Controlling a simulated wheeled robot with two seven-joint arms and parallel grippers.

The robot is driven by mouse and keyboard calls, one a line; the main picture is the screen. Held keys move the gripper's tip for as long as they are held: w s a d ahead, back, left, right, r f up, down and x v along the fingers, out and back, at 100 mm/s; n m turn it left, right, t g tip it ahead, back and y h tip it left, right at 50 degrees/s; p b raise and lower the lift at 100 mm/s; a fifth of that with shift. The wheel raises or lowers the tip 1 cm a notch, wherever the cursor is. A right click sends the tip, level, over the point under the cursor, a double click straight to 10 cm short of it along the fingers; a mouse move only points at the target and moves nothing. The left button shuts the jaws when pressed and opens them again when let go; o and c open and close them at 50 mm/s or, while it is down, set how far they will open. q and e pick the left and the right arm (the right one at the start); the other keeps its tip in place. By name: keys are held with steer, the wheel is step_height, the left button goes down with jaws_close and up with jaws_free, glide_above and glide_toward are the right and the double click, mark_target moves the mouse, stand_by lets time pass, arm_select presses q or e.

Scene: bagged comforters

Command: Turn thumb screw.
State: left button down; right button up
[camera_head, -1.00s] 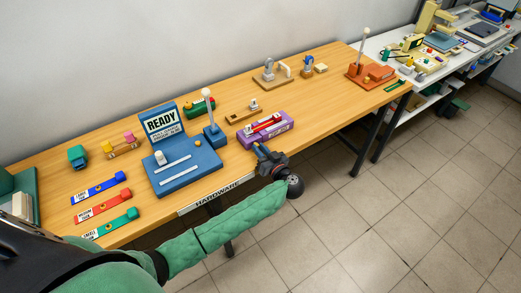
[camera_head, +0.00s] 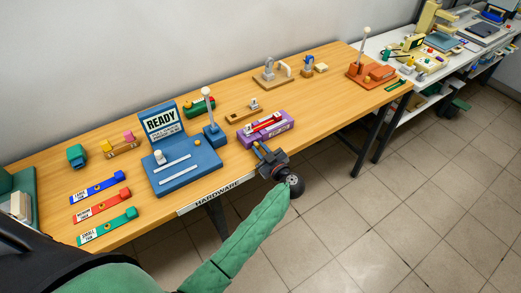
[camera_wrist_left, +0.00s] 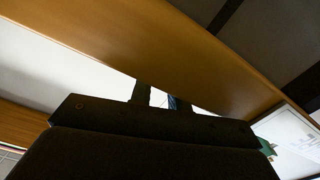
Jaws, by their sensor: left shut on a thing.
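My left gripper (camera_head: 261,149) is at the front edge of the wooden table, just in front of a purple device (camera_head: 278,133) with a red and white top. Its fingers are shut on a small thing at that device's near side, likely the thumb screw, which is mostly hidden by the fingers. A yellowish bit shows by the fingertips. In the left wrist view the two dark fingers (camera_wrist_left: 158,97) stick out beyond the gripper body, and what they hold cannot be made out. My right gripper is not in view.
A blue station with a READY sign (camera_head: 162,122) stands left of the purple device. Blue, red and green labelled bars (camera_head: 103,207) lie at the left. A small wooden block (camera_head: 243,114) is behind, and an orange device (camera_head: 371,74) at the far right. Floor in front is clear.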

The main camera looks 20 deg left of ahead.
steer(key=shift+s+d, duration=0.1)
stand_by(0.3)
arm_select(q)
steer(key=c, duration=1.3)
jaws_free()
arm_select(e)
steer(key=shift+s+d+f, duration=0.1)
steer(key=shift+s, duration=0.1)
arm_select(q)
steer(key=shift+s+d+f, duration=0.1)
steer(key=shift+s+d, duration=0.05)
steer(key=shift+d, duration=0.05)
steer(key=shift+b+v, duration=1.55)
steer(key=shift+v, duration=2.15)
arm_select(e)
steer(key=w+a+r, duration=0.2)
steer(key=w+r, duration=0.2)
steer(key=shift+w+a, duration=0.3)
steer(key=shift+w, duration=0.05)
arm_select(q)
steer(key=shift+a, duration=0.1)
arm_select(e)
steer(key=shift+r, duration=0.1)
